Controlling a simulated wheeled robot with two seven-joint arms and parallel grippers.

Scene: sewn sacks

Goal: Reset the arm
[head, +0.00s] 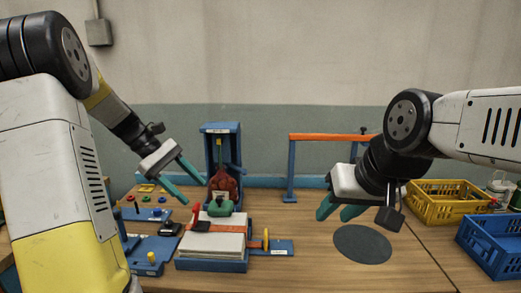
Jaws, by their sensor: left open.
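My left gripper (195,192) has teal fingers spread apart and empty. It hangs at the left, above the work table (300,270), just left of a blue upright stand (209,150). My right gripper (334,216) points down and left above the table, right of the middle. Its teal fingers show a gap with nothing seen between them. A dark round mat (362,244) lies on the table below and right of it. A dark red sack-like thing (224,182) hangs in the blue stand.
A blue-based fixture (212,266) with a pale stack stands in front of the stand. Blue trays with small parts lie to its left. An orange bar on blue posts (291,180) stands behind. Yellow (440,213) and blue (490,250) crates stand at the right.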

